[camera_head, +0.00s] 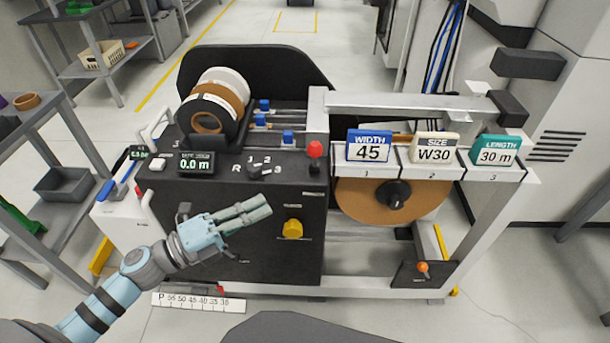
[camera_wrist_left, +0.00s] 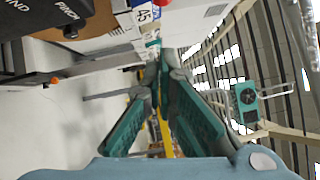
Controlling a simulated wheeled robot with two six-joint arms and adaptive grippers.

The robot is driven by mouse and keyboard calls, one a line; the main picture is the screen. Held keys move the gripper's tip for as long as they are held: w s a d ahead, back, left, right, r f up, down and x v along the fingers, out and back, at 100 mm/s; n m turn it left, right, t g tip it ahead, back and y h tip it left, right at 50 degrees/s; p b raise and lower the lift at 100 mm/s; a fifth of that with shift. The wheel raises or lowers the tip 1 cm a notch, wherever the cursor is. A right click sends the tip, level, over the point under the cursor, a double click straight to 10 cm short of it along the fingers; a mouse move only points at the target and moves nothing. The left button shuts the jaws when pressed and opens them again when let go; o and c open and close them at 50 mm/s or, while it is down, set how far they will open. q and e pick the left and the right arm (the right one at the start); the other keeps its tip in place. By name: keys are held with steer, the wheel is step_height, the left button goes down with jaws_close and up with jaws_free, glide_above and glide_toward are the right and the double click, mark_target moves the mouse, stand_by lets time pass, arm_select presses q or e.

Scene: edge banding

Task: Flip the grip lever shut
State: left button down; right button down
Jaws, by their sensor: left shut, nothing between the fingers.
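No readable label in the head view marks the grip lever, so I cannot tell for sure which control it is. A red-knobbed lever (camera_head: 315,150) stands upright at the middle of the machine top. A lever with an orange knob (camera_head: 423,268) sits on a dark plate at the lower right. A yellow knob (camera_head: 292,228) is on the black front panel. My left gripper (camera_head: 264,207) is shut and empty in front of that panel, left of the yellow knob. Its teal fingers (camera_wrist_left: 158,75) fill the middle of the left wrist view. My right gripper is not in view.
A tape roll (camera_head: 393,200) hangs under the white rail with the WIDTH, SIZE and LENGTH signs (camera_head: 370,147). More rolls (camera_head: 215,105) stand at the machine's upper left. Grey shelves (camera_head: 50,190) stand at the left. The wrist view shows a panel marked PINCH (camera_wrist_left: 70,12).

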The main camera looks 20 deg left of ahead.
mark_target(315, 159)
arm_select(q)
steer(key=shift+w, duration=0.1)
steer(key=w+a+p+x, duration=0.1)
steer(key=w+a+x, duration=0.1)
steer(key=x, duration=1)
steer(key=shift+w+r+p, duration=0.2)
steer(key=shift+r+p, duration=0.1)
steer(key=shift+r, duration=0.05)
steer(key=shift+d, duration=0.15)
